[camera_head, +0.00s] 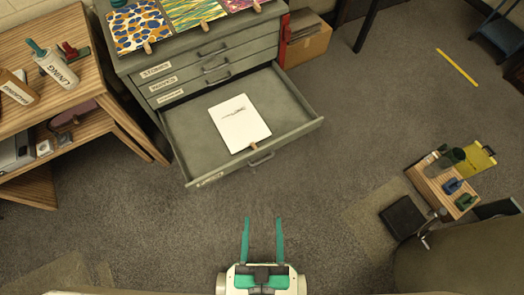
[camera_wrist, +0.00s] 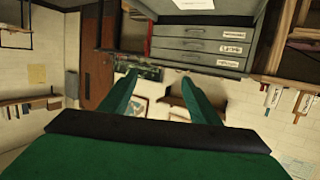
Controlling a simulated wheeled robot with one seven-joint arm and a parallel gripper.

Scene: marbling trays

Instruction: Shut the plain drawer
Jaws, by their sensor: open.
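A grey-green drawer cabinet (camera_head: 220,72) stands at the top middle of the head view. Its bottom drawer (camera_head: 190,140) is pulled far out, and a white paper pad (camera_head: 239,123) with dark script lies inside. The drawer's front has a handle (camera_head: 261,159) at its middle. The labelled drawers above are shut. My gripper (camera_head: 262,222) is below the drawer front in the head view, apart from it, with two green fingers spread and nothing between them. In the wrist view my fingers (camera_wrist: 158,82) are apart, and the cabinet (camera_wrist: 198,45) appears upside down with its labelled fronts.
A wooden bench (camera_head: 75,100) with bottles is left of the cabinet. A cardboard box (camera_head: 308,40) sits to its right. A small wooden table (camera_head: 440,184) and a black seat (camera_head: 403,217) are at the right. The carpet before the drawer is clear.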

